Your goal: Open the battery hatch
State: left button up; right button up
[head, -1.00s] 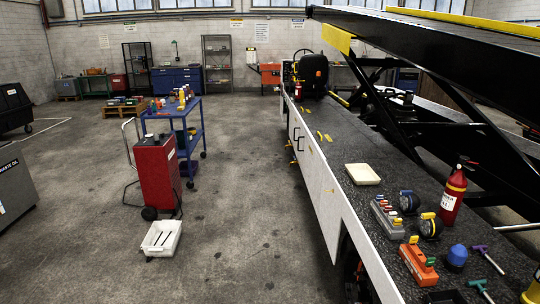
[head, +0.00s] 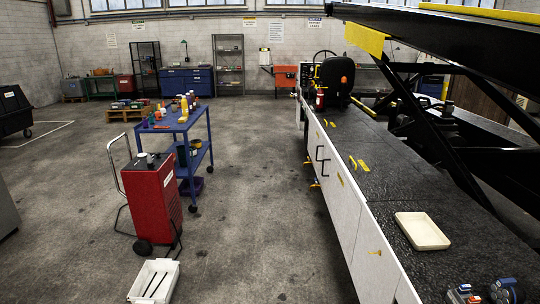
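The belt loader stands along the right side, with a black textured deck (head: 375,195) and a white side wall (head: 345,206). Thin seams divide the deck into panels. Two short yellow handles (head: 359,164) lie on the deck near its left edge. Two black C-shaped handles (head: 322,160) sit on the white side wall below them. A small yellow fitting (head: 375,252) shows lower on that wall. I cannot tell for certain which panel is the battery hatch; no panel looks raised. Neither of my grippers is in view.
A cream tray (head: 422,231) lies on the deck, with connectors (head: 465,294) at the bottom edge. A red wheeled unit (head: 153,200), a blue cart (head: 178,127) and a white bin (head: 155,282) stand left. The floor (head: 260,210) between them and the loader is clear.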

aim_at(381, 174)
jog(key=i+j+z, duration=0.15)
jog(key=i, duration=1.5)
jog(key=i+z, duration=0.3)
jog(key=i, duration=0.15)
jog(key=i+j+z, duration=0.1)
jog(key=i+z, duration=0.15)
jog(key=i, duration=0.25)
jog(key=i+j+z, duration=0.3)
jog(key=i, duration=0.15)
jog(key=l, duration=0.1)
